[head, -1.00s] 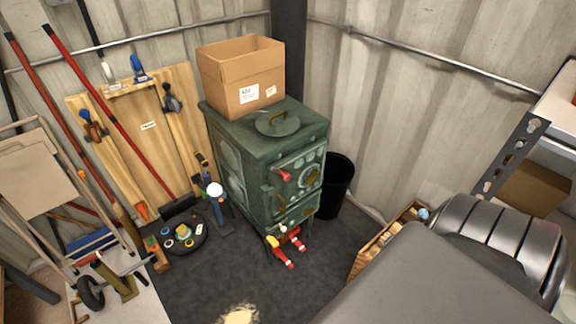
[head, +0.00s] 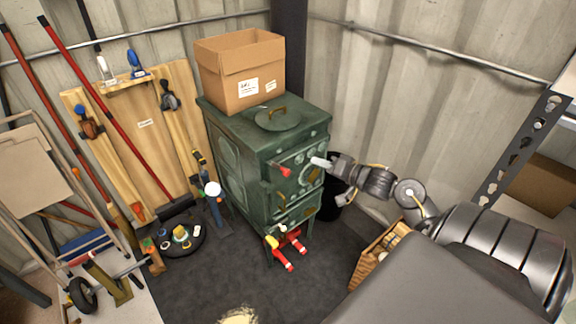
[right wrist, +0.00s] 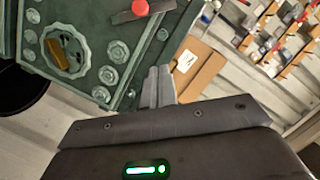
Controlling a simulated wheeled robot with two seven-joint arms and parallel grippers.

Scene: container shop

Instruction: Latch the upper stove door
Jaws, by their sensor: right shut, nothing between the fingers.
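The green stove (head: 235,170) stands against the back wall. Its upper door (head: 305,181) has a round ornate vent and a red-tipped handle (head: 285,171) at its left side. I cannot tell whether the door is flush or slightly ajar. My right gripper (head: 321,162) is shut and empty, in front of the upper right part of the door. In the right wrist view, the shut fingers (right wrist: 160,72) point toward the stove, below the red handle knob (right wrist: 140,7), with the door's round vent (right wrist: 64,50) to the left. Contact cannot be told. My left gripper is not in view.
A cardboard box (head: 240,75) and a round lid (head: 278,118) sit on the stove top. Red and yellow items (head: 286,248) are at its lower front. A black bin (head: 331,206) stands behind my right arm. Tools lean at the left; dark floor (head: 215,285) in front is open.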

